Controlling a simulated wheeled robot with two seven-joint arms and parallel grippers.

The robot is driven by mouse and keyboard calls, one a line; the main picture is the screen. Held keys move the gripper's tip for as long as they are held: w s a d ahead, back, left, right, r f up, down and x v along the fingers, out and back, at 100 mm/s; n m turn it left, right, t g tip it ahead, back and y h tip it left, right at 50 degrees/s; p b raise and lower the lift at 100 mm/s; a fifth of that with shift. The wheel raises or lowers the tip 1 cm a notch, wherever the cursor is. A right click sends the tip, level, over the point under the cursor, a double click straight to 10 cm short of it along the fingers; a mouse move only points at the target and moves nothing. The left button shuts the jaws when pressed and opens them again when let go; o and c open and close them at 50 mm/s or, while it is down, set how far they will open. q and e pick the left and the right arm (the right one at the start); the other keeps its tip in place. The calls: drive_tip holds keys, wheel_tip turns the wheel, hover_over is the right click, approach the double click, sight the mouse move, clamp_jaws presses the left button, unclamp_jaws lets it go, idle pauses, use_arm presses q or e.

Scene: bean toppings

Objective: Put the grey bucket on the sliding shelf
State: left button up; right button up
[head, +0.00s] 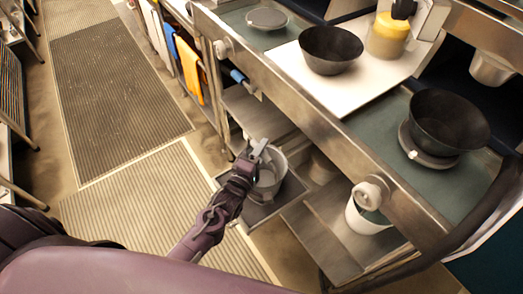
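The grey bucket (268,188) is in the middle of the head view, low beside the counter. It is at or just above a dark, shallow pulled-out shelf (256,213), and I cannot tell whether its base touches. My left gripper (259,151) is at the bucket's upper left rim, with its fingers overlapping the rim. The wrist hides part of the bucket's left side, and I cannot see whether the fingers are closed on the rim. My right gripper is not in view.
A steel counter holds a black bowl (331,48) on a white board (350,90) and another black bowl (447,121) at right. A white bucket (366,215) stands on a lower shelf (318,240). Ribbed mats (112,90) cover clear floor at left.

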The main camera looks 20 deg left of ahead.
use_arm(q)
drive_tip(key=shift+r, duration=0.2)
drive_tip(key=shift+s+f, duration=0.15)
drive_tip(key=shift+s, duration=0.25)
drive_tip(key=s+a, duration=0.2)
drive_tip(key=s, duration=0.9)
